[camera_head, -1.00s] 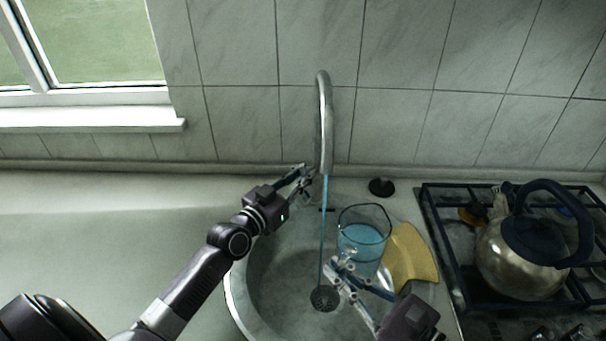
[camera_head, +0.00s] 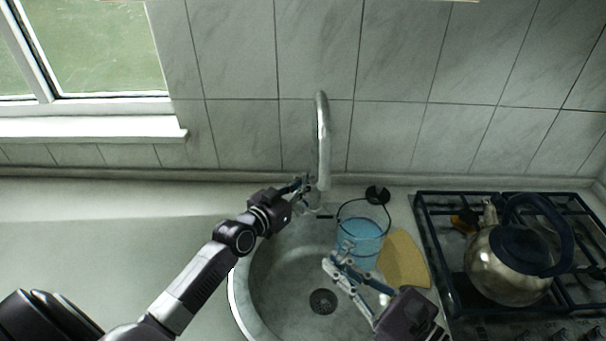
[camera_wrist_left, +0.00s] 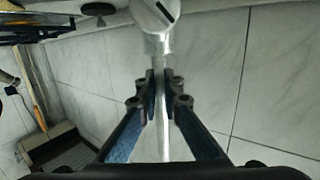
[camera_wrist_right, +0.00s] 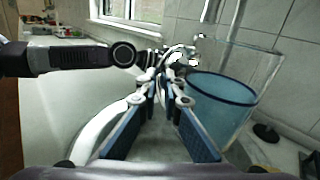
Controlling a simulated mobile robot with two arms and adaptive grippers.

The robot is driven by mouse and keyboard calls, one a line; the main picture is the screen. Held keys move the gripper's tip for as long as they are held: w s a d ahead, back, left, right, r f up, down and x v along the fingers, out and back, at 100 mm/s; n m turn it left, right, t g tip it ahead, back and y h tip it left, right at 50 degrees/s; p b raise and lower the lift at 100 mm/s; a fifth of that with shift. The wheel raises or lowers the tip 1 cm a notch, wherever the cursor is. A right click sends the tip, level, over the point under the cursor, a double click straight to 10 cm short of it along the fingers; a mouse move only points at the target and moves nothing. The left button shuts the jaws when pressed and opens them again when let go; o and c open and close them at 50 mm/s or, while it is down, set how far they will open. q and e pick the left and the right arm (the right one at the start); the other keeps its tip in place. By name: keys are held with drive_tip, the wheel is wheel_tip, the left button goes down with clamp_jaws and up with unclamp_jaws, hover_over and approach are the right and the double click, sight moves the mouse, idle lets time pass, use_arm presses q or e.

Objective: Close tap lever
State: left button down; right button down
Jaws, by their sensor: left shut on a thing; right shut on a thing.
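The curved metal tap (camera_head: 323,140) stands at the back of the round sink (camera_head: 238,295). No water stream shows below its spout. My left gripper (camera_head: 304,190) is at the tap's base. In the left wrist view its fingers (camera_wrist_left: 160,90) are shut on the metal tap lever (camera_wrist_left: 161,128). A clear glass jug (camera_head: 361,240) holding blue-looking water is at the sink's right side and shows in the right wrist view (camera_wrist_right: 222,95). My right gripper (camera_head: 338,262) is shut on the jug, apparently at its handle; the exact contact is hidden.
A yellow board-like piece (camera_head: 405,262) lies right of the jug. A round black object (camera_head: 377,195) is behind it. A metal kettle (camera_head: 505,262) stands on the black-grated stove (camera_head: 425,235) at the right. The counter (camera_head: 90,235) on the left is clear.

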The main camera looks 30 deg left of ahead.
use_arm(q)
drive_tip(key=shift+w+r+p, duration=0.2)
drive_tip(key=shift+r+p, duration=0.05)
drive_tip(key=shift+p, duration=0.4)
use_arm(e)
wheel_tip(320, 180, up, 3)
drive_tip(key=shift+f, duration=0.2)
use_arm(q)
drive_tip(key=shift+f+g, duration=0.15)
drive_tip(key=shift+g, duration=0.15)
use_arm(e)
drive_tip(key=shift+r, duration=0.1)
use_arm(q)
drive_tip(key=c, duration=2.1)
unclamp_jaws()
use_arm(e)
drive_tip(key=shift+w, duration=0.1)
use_arm(q)
drive_tip(key=v, duration=1.1)
drive_tip(key=shift+s+a, duration=0.1)
drive_tip(key=shift+s, duration=0.3)
